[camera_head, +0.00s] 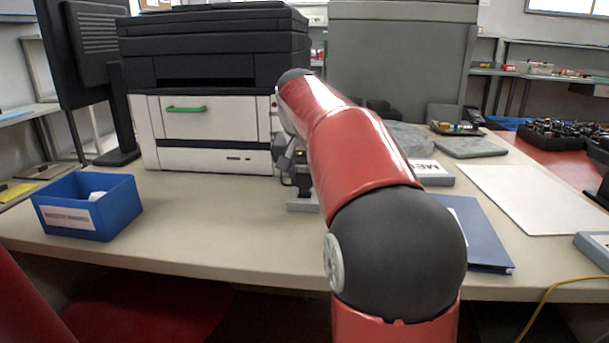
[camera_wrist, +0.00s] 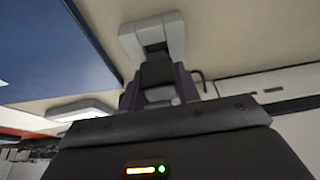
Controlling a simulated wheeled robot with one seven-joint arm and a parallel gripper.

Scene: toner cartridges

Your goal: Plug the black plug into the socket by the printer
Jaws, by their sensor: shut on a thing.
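The printer (camera_head: 210,158), white below and black above with a green handle, stands at the back of the desk. The light grey socket block (camera_head: 302,202) is on the desk in front of its right corner; it also shows in the wrist view (camera_wrist: 143,37). My gripper (camera_wrist: 160,92) is shut on the black plug (camera_wrist: 157,73), which lies between its purple fingers and lines up with the socket. Whether the plug is inside the socket or only close against it, I cannot tell. In the head view, my arm partly hides the gripper (camera_head: 297,165) and the socket.
A blue bin (camera_head: 117,218) with a white thing inside stands at the left. To the right are a blue folder (camera_head: 478,235), a grey labelled box (camera_head: 432,172) and a white sheet (camera_head: 535,200). A grey cabinet (camera_head: 400,65) stands behind. The desk left of the socket is clear.

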